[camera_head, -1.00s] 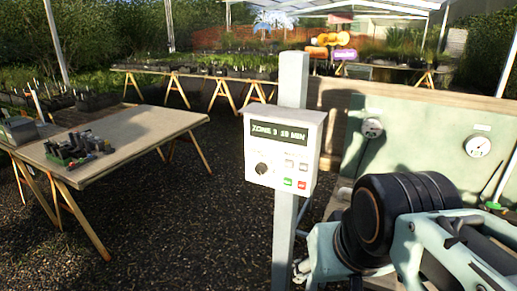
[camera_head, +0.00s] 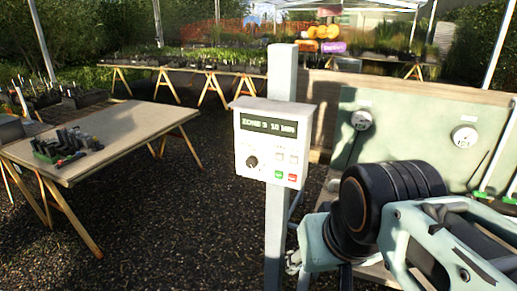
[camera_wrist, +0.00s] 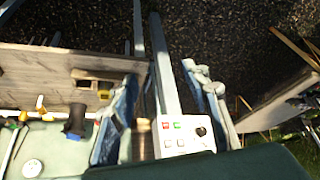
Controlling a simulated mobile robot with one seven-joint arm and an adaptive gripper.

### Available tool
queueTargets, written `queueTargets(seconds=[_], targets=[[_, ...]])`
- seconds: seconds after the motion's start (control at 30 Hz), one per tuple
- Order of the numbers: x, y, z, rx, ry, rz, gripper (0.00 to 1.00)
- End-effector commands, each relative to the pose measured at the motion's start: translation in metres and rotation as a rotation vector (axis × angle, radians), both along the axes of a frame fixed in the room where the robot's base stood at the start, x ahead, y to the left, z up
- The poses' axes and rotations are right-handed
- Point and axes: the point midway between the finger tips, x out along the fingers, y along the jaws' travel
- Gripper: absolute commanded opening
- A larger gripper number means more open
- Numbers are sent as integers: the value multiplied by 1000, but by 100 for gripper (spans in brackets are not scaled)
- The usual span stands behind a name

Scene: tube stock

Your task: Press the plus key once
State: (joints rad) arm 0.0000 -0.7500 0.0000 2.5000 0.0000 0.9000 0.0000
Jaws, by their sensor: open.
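The pale control box (camera_head: 241,161) is fixed to a grey post, left of my arm in the head view. Its display (camera_head: 268,126) appears to read "ZONE 3 10 MIN". A black knob (camera_head: 252,162), two pale keys (camera_head: 286,158), a green key (camera_head: 278,175) and a red key (camera_head: 292,177) are below. Key marks are too small to tell which is plus. In the wrist view my gripper (camera_wrist: 158,70) is open, its fingers spread either side of the post. The box (camera_wrist: 190,148) appears upside down there, between the fingers, its keys uncovered.
A wooden table (camera_head: 130,130) with small items stands at the left. A green board (camera_head: 400,125) with round gauges (camera_head: 465,136) stands at the right, behind my arm. Plant benches (camera_head: 200,68) line the back. Gravel floor (camera_head: 170,240) is open between table and post.

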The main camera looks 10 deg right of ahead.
Motion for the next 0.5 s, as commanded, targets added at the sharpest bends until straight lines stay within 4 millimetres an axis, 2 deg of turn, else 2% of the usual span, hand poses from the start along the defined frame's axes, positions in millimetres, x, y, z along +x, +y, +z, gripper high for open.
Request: queueTargets(seconds=[0.07,0.33,0.5], targets=[[0,0,0,0,0,0,32],[0,0,0,0,0,0,2],[0,0,0,0,0,0,0]])
